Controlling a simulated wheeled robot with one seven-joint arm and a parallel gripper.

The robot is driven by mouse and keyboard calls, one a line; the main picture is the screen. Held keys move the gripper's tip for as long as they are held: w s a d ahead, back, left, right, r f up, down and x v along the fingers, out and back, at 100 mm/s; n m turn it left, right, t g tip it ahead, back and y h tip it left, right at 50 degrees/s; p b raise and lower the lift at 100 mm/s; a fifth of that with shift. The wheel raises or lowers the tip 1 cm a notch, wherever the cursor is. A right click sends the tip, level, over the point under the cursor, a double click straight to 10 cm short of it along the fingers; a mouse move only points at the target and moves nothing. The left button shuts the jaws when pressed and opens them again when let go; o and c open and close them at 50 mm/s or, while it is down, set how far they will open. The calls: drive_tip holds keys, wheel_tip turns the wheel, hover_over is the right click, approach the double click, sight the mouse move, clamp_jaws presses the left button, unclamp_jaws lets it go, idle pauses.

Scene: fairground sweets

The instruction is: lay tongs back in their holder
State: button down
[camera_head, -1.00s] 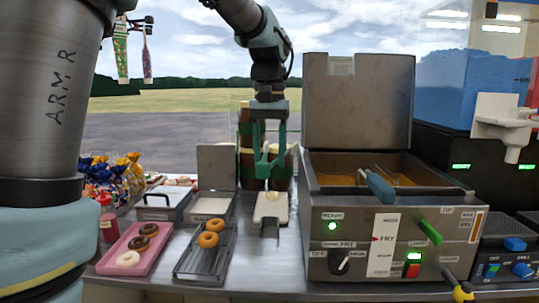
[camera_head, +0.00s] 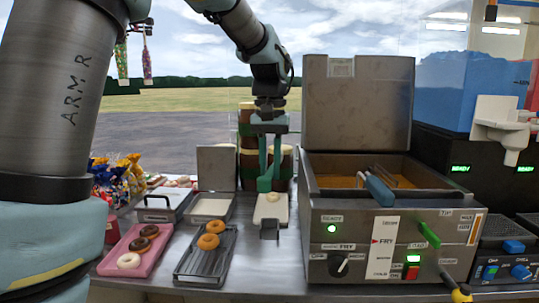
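My gripper (camera_head: 269,180) is in the head view, with green fingers pointing down over the middle of the counter. A narrow gap shows between the fingers; whether they hold something is too small to tell. A cream block (camera_head: 271,209) lies just below and in front of the fingertips, with a small dark part on top. A grey metal piece (camera_head: 269,229) sticks out of its front. I cannot tell for sure which of these is the tongs and which the holder, nor whether the fingertips touch the block.
A fryer (camera_head: 337,238) with a raised lid and a blue-handled item (camera_head: 378,188) stands at right. Left are a grey tray (camera_head: 190,268) of doughnuts, a pink tray (camera_head: 112,267) and lidded metal bins (camera_head: 212,208). Brown jars (camera_head: 247,160) stand behind my gripper. The counter front is clear.

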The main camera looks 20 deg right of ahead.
wheel_tip(320, 180, down, 9)
drive_tip(key=w+n+p, duration=0.1)
drive_tip(key=p, duration=0.5)
hover_over(264, 270)
wheel_tip(264, 270, down, 7)
drive_tip(key=shift+n, duration=0.3)
wheel_tip(264, 270, down, 9)
drive_tip(key=b, duration=0.6)
drive_tip(key=shift+s, duration=0.1)
drive_tip(key=c, duration=0.7)
unclamp_jaws()
